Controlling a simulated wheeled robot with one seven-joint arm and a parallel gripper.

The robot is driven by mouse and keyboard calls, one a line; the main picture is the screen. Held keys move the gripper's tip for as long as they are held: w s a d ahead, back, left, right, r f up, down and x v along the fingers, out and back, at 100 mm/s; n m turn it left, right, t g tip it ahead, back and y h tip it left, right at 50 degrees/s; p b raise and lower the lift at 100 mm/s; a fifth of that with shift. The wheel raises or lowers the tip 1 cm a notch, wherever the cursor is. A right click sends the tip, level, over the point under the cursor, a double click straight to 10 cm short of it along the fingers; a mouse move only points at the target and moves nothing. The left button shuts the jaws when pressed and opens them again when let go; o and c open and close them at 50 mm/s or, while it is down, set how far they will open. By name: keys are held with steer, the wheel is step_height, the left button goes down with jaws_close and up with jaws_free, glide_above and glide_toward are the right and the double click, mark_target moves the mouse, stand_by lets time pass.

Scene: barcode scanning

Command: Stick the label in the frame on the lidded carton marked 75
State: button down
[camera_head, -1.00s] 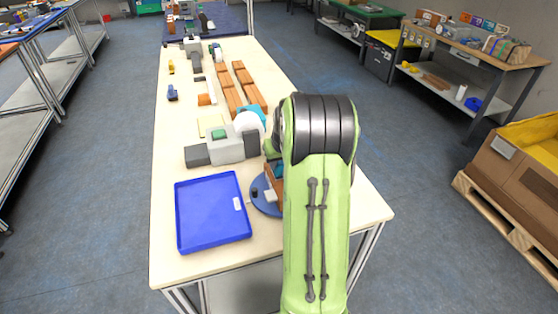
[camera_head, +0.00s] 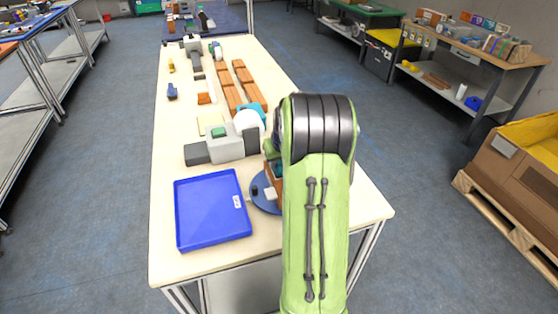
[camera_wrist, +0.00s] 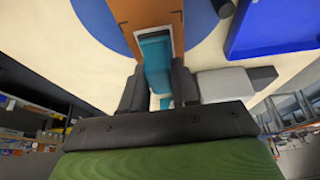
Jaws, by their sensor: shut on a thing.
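My gripper (camera_wrist: 158,82) is shut on a teal piece (camera_wrist: 155,55), which fills the space between the dark fingers in the wrist view. A small white patch shows below it. The piece lies over or against a brown carton (camera_wrist: 152,10) at the top of that view; I cannot tell whether they touch. The carton (camera_head: 276,168) also shows in the head view, partly behind my arm, on a round blue turntable (camera_head: 262,203).
A blue tray (camera_head: 205,232) with a small white tag (camera_head: 238,201) lies left of the turntable. A grey machine (camera_head: 226,147) with a white roll (camera_head: 247,121) stands behind. Brown blocks (camera_head: 230,98) line the table farther back. The table's front right corner is clear.

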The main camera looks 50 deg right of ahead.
stand_by(0.5)
step_height(320, 180, up, 7)
steer(key=p, duration=0.5)
steer(key=shift+p, duration=0.3)
